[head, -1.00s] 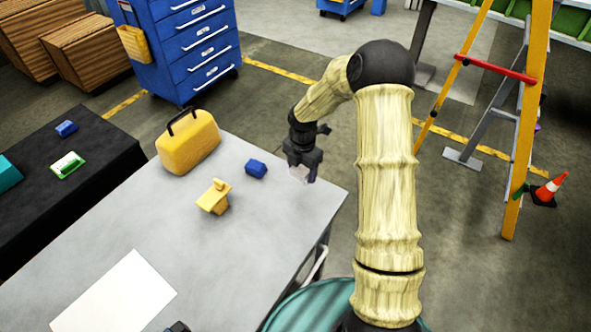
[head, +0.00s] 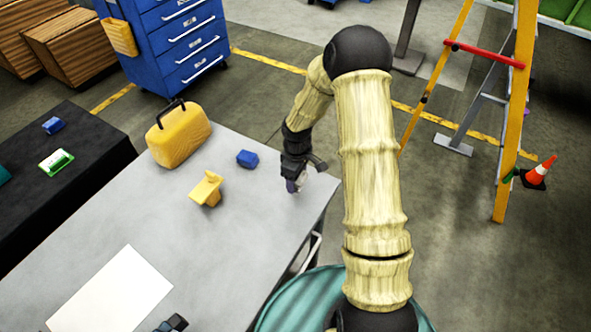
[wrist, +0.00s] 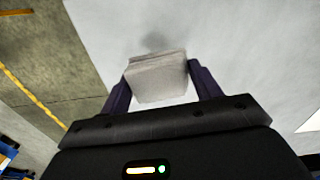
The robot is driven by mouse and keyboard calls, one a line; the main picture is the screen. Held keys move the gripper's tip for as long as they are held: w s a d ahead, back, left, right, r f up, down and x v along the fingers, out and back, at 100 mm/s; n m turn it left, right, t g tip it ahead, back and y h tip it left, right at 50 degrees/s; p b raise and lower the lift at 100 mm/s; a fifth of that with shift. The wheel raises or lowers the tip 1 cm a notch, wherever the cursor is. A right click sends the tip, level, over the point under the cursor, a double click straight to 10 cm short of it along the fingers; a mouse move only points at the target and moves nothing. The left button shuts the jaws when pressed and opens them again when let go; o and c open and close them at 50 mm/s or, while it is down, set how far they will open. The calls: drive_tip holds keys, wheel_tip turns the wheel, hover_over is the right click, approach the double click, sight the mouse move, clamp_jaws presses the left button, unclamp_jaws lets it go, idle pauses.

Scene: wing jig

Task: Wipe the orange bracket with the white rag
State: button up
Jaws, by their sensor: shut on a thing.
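The orange bracket (head: 207,190), yellow-orange with an upright part, stands on the grey table left of my gripper. My gripper (head: 296,182) is over the table's right part, clear of the bracket. In the wrist view my gripper (wrist: 160,85) has its two purple fingers shut on the white rag (wrist: 156,78), which looks like a folded, block-shaped pad. A soft shadow lies beyond the rag on the grey surface; I cannot tell whether the rag touches it. In the head view the rag is mostly hidden by the fingers. The bracket is not in the wrist view.
A blue block (head: 247,158) lies on the table (head: 150,225) between the bracket and my gripper. A yellow case (head: 178,137) stands behind the bracket. A white sheet (head: 112,290) lies at front left. A black table (head: 60,180) adjoins at left.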

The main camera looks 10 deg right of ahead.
sight(300, 185)
drive_tip(key=m, duration=0.1)
drive_tip(key=s+m, duration=0.1)
drive_tip(key=m, duration=0.1)
drive_tip(key=f+m, duration=0.1)
drive_tip(key=m, duration=0.1)
drive_tip(key=shift+s, duration=0.25)
drive_tip(key=m, duration=0.1)
drive_tip(key=s+m, duration=0.1)
drive_tip(key=m, duration=0.2)
drive_tip(key=shift+s+d+f+m, duration=0.1)
drive_tip(key=shift+s+f+m, duration=0.05)
drive_tip(key=shift+f+m, duration=0.25)
drive_tip(key=shift+s, duration=0.1)
